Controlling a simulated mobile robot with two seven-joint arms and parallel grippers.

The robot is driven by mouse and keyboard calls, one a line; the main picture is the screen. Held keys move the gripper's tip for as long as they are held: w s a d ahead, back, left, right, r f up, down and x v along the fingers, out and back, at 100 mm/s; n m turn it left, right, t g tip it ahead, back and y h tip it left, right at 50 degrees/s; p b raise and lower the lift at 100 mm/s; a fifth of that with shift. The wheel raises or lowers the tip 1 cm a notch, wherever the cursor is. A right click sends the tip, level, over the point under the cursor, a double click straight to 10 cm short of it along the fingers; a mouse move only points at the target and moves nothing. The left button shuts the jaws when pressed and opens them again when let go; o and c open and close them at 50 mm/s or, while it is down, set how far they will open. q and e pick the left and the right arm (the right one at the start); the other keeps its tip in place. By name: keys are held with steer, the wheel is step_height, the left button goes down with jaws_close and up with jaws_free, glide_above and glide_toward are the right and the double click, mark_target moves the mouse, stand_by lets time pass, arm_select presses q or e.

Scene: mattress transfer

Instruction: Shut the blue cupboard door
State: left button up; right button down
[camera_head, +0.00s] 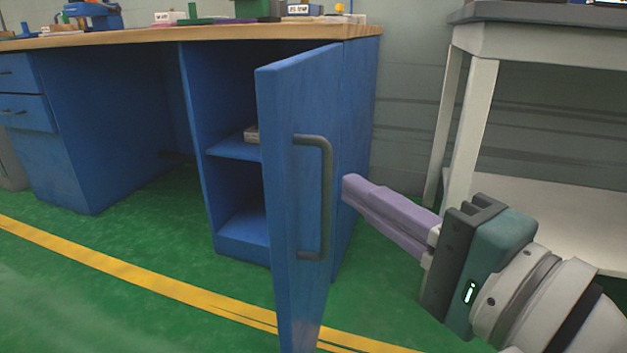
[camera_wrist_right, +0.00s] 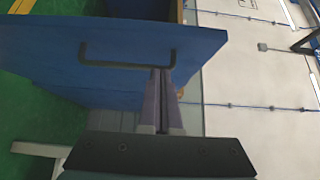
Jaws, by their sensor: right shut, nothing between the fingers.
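The blue cupboard door (camera_head: 290,170) stands wide open, swung out towards me from the cupboard under the workbench. Its dark bar handle (camera_head: 326,200) is upright on the face turned to my right gripper. My right gripper (camera_head: 350,190) is shut and empty, its purple fingers pointing left at the door just right of the handle. In the right wrist view the door (camera_wrist_right: 100,65) fills the upper left, with its handle (camera_wrist_right: 127,64) just ahead of the fingertips (camera_wrist_right: 160,72). I cannot tell whether the fingers touch the door. My left gripper is not in view.
The open cupboard (camera_head: 235,195) shows a shelf with a small object (camera_head: 251,133) on it. The wooden workbench top (camera_head: 150,39) carries tools and small boxes. A white table (camera_head: 478,110) stands at the right, close behind my right arm. Green floor with a yellow line (camera_head: 120,270) lies in front.

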mark_target(288, 170)
steer(key=w+a, duration=0.2)
steer(key=a, duration=0.1)
steer(key=shift+a, duration=0.3)
steer(key=shift+w+a, duration=0.15)
steer(key=shift+a, duration=0.55)
